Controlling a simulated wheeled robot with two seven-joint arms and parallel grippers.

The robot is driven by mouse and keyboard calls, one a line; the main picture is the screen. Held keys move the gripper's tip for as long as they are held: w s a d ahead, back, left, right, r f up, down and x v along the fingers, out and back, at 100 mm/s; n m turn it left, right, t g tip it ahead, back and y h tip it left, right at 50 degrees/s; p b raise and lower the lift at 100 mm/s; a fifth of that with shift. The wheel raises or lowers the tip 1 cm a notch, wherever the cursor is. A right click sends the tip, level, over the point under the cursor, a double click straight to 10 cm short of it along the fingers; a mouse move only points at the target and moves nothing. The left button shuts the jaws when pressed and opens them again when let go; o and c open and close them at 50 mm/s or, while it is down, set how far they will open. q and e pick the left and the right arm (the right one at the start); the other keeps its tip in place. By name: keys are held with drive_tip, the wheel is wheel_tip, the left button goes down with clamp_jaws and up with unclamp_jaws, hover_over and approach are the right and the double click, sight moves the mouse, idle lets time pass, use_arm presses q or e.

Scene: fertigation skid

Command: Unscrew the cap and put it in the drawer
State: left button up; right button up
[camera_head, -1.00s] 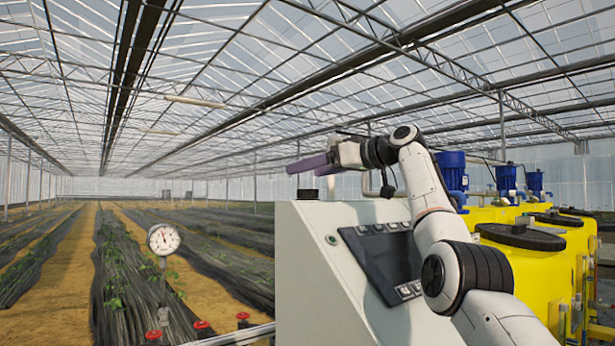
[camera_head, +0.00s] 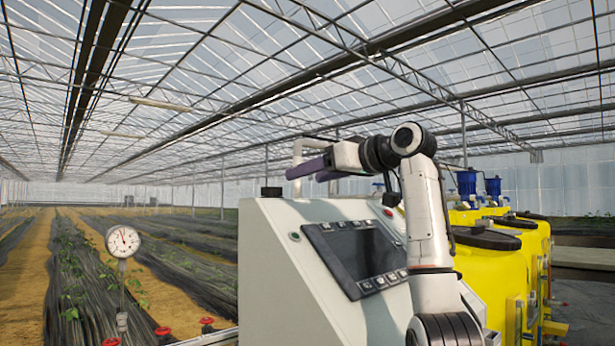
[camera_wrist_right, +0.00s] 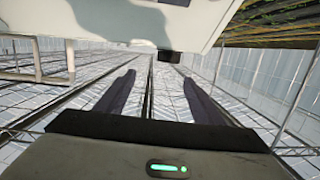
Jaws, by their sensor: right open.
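My right gripper (camera_head: 303,174) is open and empty, held above the top of a light grey control cabinet (camera_head: 268,260). Its two dark purple fingers stand apart in the right wrist view (camera_wrist_right: 159,76). A small black cylindrical piece (camera_head: 271,191) stands on the cabinet's top left edge, below and left of the fingertips; it also shows in the right wrist view (camera_wrist_right: 171,57). I cannot tell whether it is the cap. Wide black lids (camera_head: 488,238) sit on the yellow tanks (camera_head: 485,272). I see no drawer. My left gripper is out of view.
The cabinet has a sloped screen panel (camera_head: 355,252) with buttons and a red button (camera_head: 388,212). A pressure gauge (camera_head: 123,241) and red valve handles (camera_head: 163,331) stand at the left. Blue motors (camera_head: 467,182) top the tanks.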

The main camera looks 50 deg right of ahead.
sight(280, 189)
drive_tip(key=w+f+p, duration=0.1)
drive_tip(key=w, duration=0.2)
drive_tip(key=w+a+p, duration=0.1)
drive_tip(key=w, duration=0.1)
drive_tip(key=w+f+p, duration=0.1)
drive_tip(key=w, duration=0.2)
drive_tip(key=shift+w+a+f, duration=0.15)
drive_tip(key=shift+w+f, duration=0.15)
drive_tip(key=shift+f, duration=0.05)
drive_tip(key=shift+w+f, duration=0.15)
drive_tip(key=shift+w, duration=0.3)
drive_tip(key=c, duration=1.1)
drive_tip(key=shift+d+n+y, duration=0.35)
drive_tip(key=shift+n+y, duration=0.35)
drive_tip(key=shift+y, duration=0.2)
drive_tip(key=shift+n+y, duration=0.6)
drive_tip(key=shift+y, duration=0.4)
